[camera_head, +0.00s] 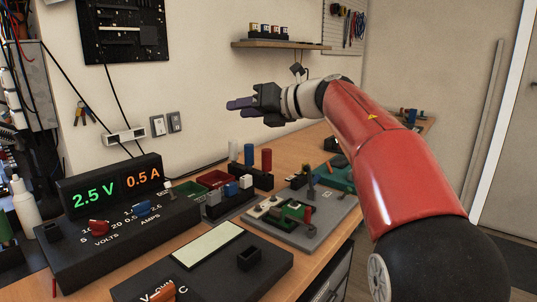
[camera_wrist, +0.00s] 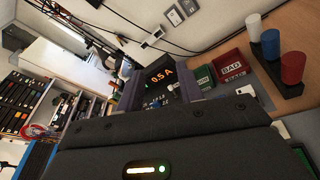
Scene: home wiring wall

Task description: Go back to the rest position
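My gripper (camera_head: 240,106) is raised above the workbench, in front of the wall, with its dark purple fingers pointing left in the head view. In the wrist view my gripper (camera_wrist: 164,88) shows its two fingers apart with nothing between them; the display lies beyond the gap. My red arm reaches up from the lower right of the head view. The gripper touches nothing that I can see.
Below on the bench (camera_head: 285,158) stand a power supply (camera_head: 120,205) reading 2.5 V and 0.5 A, a meter (camera_head: 205,265), a grey circuit board (camera_head: 290,238) and a coloured-peg rack (camera_head: 250,172). A wall shelf (camera_head: 275,44) is above the gripper.

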